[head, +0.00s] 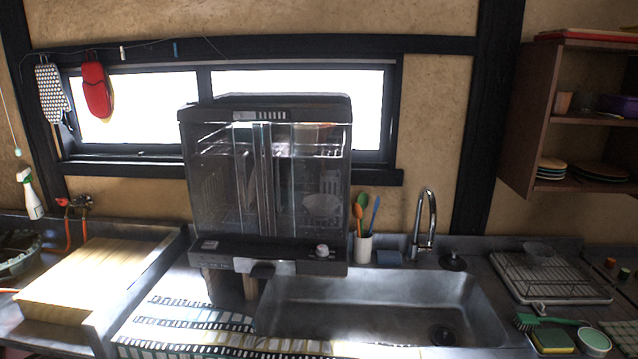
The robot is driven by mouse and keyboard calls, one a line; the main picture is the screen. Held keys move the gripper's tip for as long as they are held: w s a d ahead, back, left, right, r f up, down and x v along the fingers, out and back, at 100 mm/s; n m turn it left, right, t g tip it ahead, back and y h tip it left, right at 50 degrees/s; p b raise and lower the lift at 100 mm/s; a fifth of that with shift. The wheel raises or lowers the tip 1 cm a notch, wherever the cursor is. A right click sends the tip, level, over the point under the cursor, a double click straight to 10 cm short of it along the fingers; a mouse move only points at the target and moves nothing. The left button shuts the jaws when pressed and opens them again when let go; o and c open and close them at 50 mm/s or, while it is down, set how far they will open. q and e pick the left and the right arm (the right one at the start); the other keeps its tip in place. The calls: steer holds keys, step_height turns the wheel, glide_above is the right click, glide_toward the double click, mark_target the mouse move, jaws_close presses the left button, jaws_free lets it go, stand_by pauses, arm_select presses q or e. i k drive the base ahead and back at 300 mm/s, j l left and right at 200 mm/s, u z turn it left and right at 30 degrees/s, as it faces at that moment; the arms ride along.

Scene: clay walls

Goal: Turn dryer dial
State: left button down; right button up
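The dish dryer (265,190) stands at the left end of the sink counter, a dark box with clear doors that look shut. Dishes and wire racks show faintly inside. Its dial (322,250) is a small pale round knob at the right of the dark front panel (225,254), below the doors. The dial's marking is too small to read. Neither of my grippers is in the head view, and nothing touches the dial.
The metal sink (380,300) lies below and right of the dryer, with a curved tap (426,220) behind it. A utensil cup (363,247) stands close to the dryer's right side. A striped mat (200,325) covers the counter in front.

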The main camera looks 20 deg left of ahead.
mark_target(322, 250)
steer(key=j+u, duration=0.15)
steer(key=j, duration=0.3)
steer(key=i+j+u, duration=0.15)
steer(key=j, duration=0.3)
steer(key=i+j+u, duration=0.15)
steer(key=j, duration=0.25)
